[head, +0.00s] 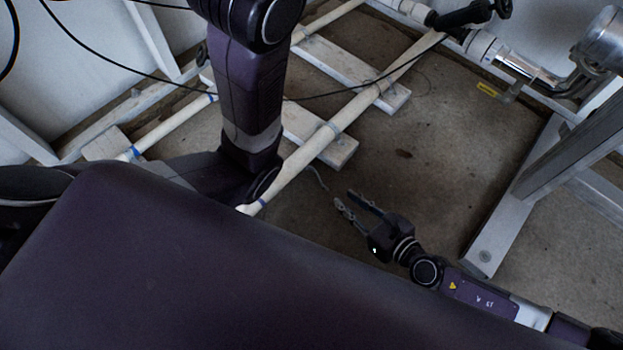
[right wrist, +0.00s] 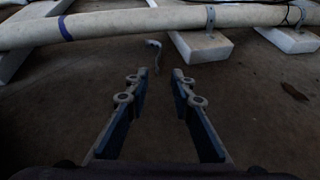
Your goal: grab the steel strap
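A small, thin, bent grey strip, which looks like the steel strap (head: 318,178), lies on the floor beside the long pale pipe in the head view. In the right wrist view the strap (right wrist: 156,55) is just beyond the fingertips, roughly in line with the gap between them. My right gripper (head: 345,198) is open and low over the floor, a little right of the strap. Its fingers (right wrist: 159,76) are spread, with nothing between them. They appear apart from the strap. I do not see my left gripper.
A long pale pipe (head: 335,127) rests on white blocks (head: 318,135) past the strap. It crosses the top of the right wrist view (right wrist: 120,26). A metal frame (head: 510,215) stands at right. Bare floor (head: 420,160) lies between pipe and frame.

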